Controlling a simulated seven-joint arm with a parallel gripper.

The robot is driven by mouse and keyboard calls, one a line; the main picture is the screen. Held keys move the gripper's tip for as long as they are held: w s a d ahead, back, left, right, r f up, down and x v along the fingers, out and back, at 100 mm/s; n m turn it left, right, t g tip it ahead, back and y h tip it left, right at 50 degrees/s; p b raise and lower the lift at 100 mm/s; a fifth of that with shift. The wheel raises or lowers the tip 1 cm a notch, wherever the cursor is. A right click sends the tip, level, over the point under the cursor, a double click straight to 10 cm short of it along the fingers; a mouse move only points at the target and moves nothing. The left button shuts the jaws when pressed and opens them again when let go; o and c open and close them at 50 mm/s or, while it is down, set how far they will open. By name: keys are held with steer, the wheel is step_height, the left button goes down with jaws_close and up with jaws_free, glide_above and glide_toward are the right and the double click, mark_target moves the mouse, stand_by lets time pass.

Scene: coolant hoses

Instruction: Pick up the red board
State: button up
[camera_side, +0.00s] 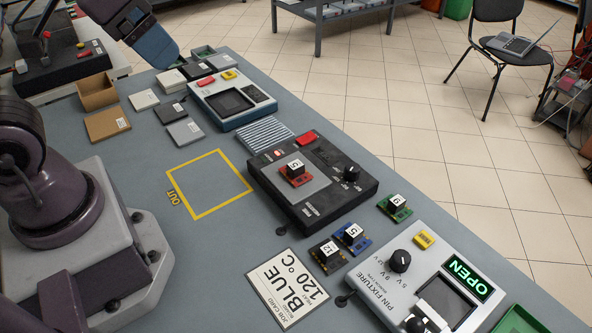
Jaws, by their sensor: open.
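The red board (296,174) is a small red circuit board with a black part and a white numbered label on top. It lies on the grey plate (270,184) of a black device (338,204) in the middle of the bench. The end of my arm, with my gripper (167,62), is at the upper left, well away from the red board and above the far end of the bench. My gripper is open, with nothing seen in it; its fingers are hard to make out.
Green (396,209), blue (352,238) and dark yellow-edged (328,256) boards lie near the pin fixture (390,285), whose display reads OPEN. A job card (288,288) reads BLUE 120 °C. The yellow OUT square (210,184) is empty. A black knob (351,174) stands right of the red board.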

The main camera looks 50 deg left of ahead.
steer(key=n+g+y, duration=0.1)
steer(key=n+g, duration=0.5)
steer(key=n, duration=1.2)
glide_above(296, 165)
steer(key=f, duration=2.4)
steer(key=shift+s+f, duration=0.35)
steer(key=shift+f, duration=0.05)
steer(key=shift+w+a+f, duration=0.1)
steer(key=shift+w+f, duration=0.1)
steer(key=shift+f, duration=1.2)
steer(key=shift+w+f, duration=0.15)
steer(key=shift+f, duration=1.2)
